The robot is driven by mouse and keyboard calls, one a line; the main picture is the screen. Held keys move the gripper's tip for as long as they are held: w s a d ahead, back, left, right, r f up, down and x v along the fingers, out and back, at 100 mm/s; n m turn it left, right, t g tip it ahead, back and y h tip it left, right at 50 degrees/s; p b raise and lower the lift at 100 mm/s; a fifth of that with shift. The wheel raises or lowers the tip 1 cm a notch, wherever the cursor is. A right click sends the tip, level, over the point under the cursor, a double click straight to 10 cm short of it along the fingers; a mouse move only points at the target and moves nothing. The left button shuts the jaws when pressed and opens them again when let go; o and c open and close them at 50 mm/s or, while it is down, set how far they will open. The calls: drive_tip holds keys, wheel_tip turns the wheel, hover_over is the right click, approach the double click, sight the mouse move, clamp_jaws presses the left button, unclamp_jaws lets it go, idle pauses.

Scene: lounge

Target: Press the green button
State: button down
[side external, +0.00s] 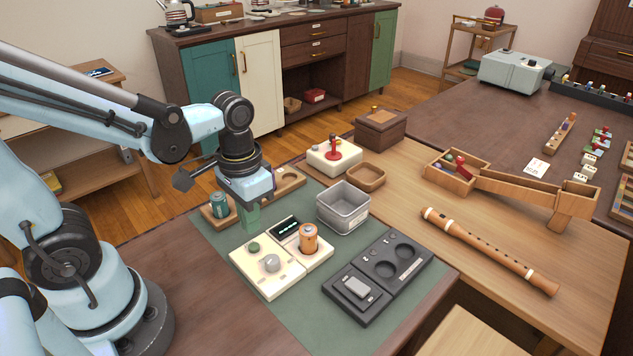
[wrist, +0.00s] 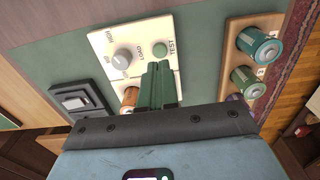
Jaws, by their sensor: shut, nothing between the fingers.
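The green button (side external: 253,247) is a small round cap on a cream panel (side external: 247,266), beside a grey knob (side external: 271,263). My gripper (side external: 251,227) has green fingers pressed together and empty, pointing down just behind the panel's button side. In the wrist view the fingertips of my gripper (wrist: 158,65) lie just below the button in the picture, apart from it. The exact height gap is hard to tell.
An orange battery (side external: 309,239) stands on the panel by a dark display (side external: 285,228). A teal can-like battery (side external: 219,205) stands in a wooden holder to the left. A grey bin (side external: 343,206) and a black tray (side external: 377,278) are to the right.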

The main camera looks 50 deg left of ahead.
sight(255, 245)
drive_tip(key=shift+f, duration=2.05)
drive_tip(key=shift+f, duration=0.1)
drive_tip(key=shift+w+f, duration=0.1)
drive_tip(key=shift+f, duration=0.7)
drive_tip(key=shift+r, duration=0.15)
drive_tip(key=shift+r, duration=4.15)
drive_tip(key=shift+w+a+r+t, duration=0.1)
drive_tip(key=shift+w+r+t, duration=0.55)
drive_tip(key=shift+t, duration=0.55)
drive_tip(key=shift+w+a+r+t, duration=0.1)
drive_tip(key=shift+w+r+t, duration=0.6)
drive_tip(key=shift+t, duration=0.5)
drive_tip(key=shift+w+a+r+t, duration=0.1)
drive_tip(key=shift+w+r+t, duration=0.55)
drive_tip(key=shift+t, duration=0.55)
